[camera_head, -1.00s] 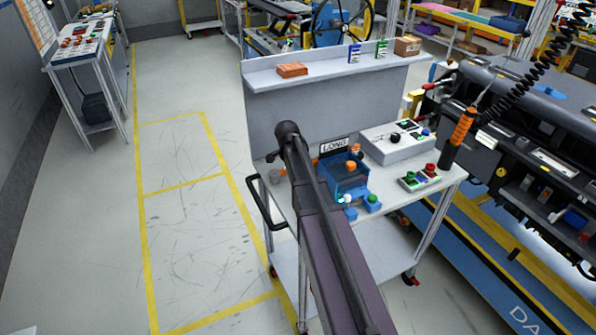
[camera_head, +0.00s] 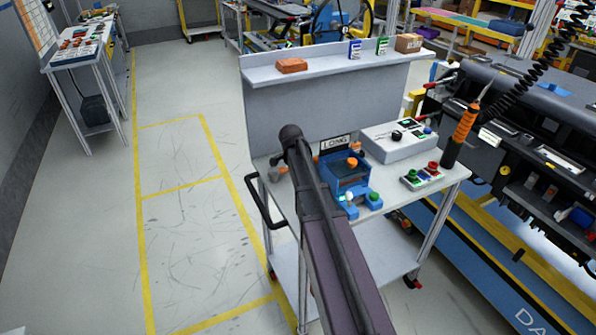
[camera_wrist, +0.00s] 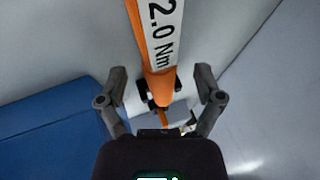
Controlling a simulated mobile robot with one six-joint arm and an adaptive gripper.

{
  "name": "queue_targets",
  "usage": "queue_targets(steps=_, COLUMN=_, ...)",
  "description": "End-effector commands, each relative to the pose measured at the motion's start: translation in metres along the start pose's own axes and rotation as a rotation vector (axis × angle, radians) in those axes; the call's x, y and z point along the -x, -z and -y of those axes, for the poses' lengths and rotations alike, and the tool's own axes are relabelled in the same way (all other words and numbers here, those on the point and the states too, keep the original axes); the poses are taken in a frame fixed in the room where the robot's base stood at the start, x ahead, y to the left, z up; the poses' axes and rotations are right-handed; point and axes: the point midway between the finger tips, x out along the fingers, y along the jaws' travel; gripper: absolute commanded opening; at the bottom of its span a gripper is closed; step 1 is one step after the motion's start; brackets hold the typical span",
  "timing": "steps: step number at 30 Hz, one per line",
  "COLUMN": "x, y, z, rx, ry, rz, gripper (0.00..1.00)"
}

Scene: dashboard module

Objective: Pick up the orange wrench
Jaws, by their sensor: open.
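The orange wrench (camera_wrist: 136,20), with a white label reading "2.0 Nm", shows in the wrist view, running down from the top edge to its narrow orange end between my fingers. My gripper (camera_wrist: 161,80) is open, one finger on each side of the wrench. I cannot tell whether either finger touches it. In the head view my arm hides the gripper, and I cannot make out the wrench with certainty.
A white cart (camera_head: 405,192) carries a blue fixture (camera_head: 347,178), a grey control box (camera_head: 398,141) and a button box (camera_head: 421,178). Its raised back panel (camera_head: 300,115) stands behind. An orange-black tool (camera_head: 462,132) stands at right, beside the dashboard (camera_head: 530,105).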

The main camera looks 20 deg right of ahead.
Motion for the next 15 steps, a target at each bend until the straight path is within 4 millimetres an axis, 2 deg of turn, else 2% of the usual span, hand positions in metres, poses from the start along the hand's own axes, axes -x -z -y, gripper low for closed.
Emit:
queue_targets(steps=4, x=-0.0100, y=-0.0003, z=-0.0002, rx=0.000, ry=0.000, rz=0.000, gripper=0.85)
queue_targets(steps=15, x=-0.0107, y=0.0004, z=0.0000, rx=0.000, ry=0.000, rz=0.000, gripper=0.85)
